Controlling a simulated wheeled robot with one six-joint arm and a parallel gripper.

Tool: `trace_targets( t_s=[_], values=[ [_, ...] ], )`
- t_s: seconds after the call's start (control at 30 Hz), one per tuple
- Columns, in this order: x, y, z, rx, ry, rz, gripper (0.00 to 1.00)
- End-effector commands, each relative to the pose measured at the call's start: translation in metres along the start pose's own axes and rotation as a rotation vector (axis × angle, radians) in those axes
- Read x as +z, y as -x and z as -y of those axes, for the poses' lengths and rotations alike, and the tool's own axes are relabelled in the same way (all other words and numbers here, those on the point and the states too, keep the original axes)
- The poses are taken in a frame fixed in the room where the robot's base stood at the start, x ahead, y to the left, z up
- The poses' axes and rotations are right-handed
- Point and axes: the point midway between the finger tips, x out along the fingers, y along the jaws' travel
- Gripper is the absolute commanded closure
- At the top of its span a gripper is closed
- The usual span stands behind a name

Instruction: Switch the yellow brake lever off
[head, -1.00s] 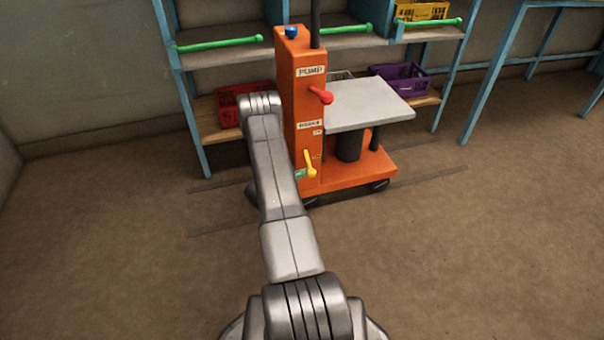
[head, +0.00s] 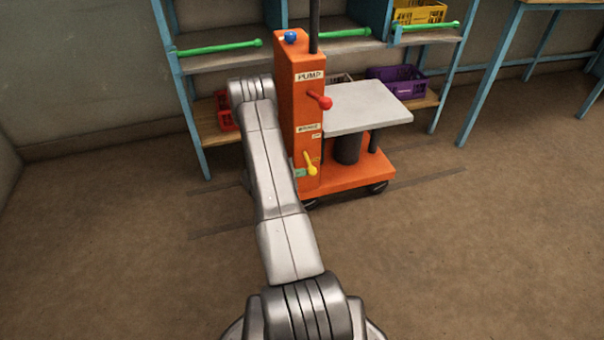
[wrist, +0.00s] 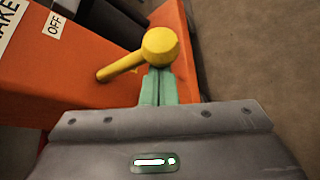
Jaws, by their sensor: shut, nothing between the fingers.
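The yellow brake lever (head: 311,168) is low on the front of the orange lift cart's column (head: 305,140). In the head view its round knob hangs below its pivot. In the wrist view the lever (wrist: 160,46) has its stem running to the lower left, with an OFF label (wrist: 54,25) at the upper left. My gripper (wrist: 157,88) has its green fingers together and empty, with the tips right at the knob. I cannot tell whether they touch it. In the head view my gripper (head: 300,173) shows just left of the lever.
A red lever (head: 320,100) sits higher on the column, under the PUMP label. The cart's grey platform (head: 368,107) extends to the right. Blue shelving (head: 183,95) with a red crate (head: 224,112) and a purple crate (head: 397,82) stands behind. Floor to the right is open.

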Motion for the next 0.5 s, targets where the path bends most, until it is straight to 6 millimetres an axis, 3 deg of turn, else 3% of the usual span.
trace_targets(
  t_s=[0.5],
  values=[
    [0.032, 0.019, -0.028, -0.199, 0.335, 0.001, 1.00]
  ],
)
